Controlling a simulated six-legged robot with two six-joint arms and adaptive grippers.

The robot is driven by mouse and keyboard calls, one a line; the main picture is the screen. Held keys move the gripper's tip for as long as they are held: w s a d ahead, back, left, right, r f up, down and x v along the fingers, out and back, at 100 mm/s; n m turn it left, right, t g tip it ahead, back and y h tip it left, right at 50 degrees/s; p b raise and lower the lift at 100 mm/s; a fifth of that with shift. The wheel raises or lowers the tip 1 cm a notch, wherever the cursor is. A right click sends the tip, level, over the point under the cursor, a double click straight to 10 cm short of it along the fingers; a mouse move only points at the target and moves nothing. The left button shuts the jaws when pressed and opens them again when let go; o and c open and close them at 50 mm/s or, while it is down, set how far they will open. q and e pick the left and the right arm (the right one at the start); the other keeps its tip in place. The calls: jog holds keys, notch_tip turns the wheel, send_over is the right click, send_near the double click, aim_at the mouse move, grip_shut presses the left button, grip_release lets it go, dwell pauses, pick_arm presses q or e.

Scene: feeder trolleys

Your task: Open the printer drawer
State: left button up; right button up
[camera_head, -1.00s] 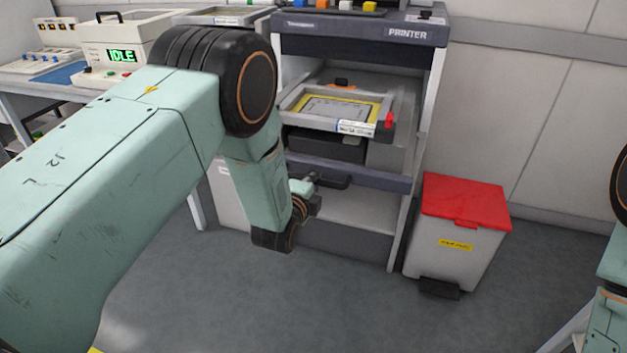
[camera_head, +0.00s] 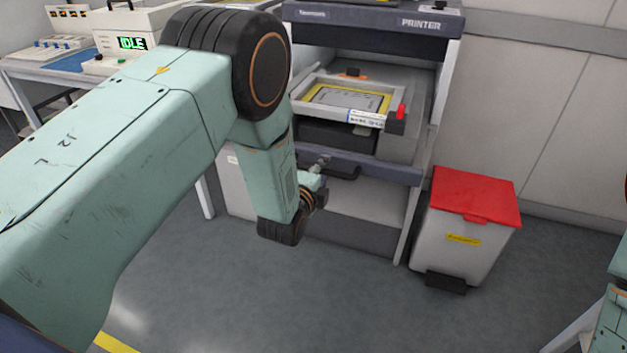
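The printer (camera_head: 372,20) stands at centre with a dark top panel and an open front bay. Inside the bay a light-framed tray (camera_head: 347,115) with a yellow-bordered plate and a red tab shows. Below it runs the dark drawer front (camera_head: 395,172) with a black bar handle (camera_head: 347,174). My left gripper (camera_head: 321,162) is at the left end of this handle, pointing toward the printer. It is small and partly hidden by my wrist. I cannot tell whether it touches the handle or how its fingers stand. My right gripper is out of view; only part of my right arm shows at the right edge.
A white bin (camera_head: 462,245) with a red lid (camera_head: 475,196) stands right of the printer. The floor (camera_head: 345,300) in front is clear. A wall is behind.

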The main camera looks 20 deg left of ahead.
pick_arm(q)
jog(key=v, duration=1)
jog(key=shift+s, duration=0.4)
jog(key=shift+r, duration=0.1)
jog(key=s+a+f+n+g, duration=0.2)
jog(key=s+f+n+g, duration=0.6)
jog(key=s+f+n, duration=0.55)
jog(key=s+f+n+g, duration=0.2)
jog(key=s+g, duration=0.1)
jog(key=s, duration=0.8)
jog(key=s+a+f+n+g, duration=0.1)
jog(key=s+f+n+g, duration=0.2)
jog(key=s, duration=0.8)
jog(key=shift+s+a+f+g+y, duration=0.3)
jog(key=shift+s+f+g, duration=0.05)
jog(key=shift+g, duration=0.45)
jog(key=shift+c, duration=0.2)
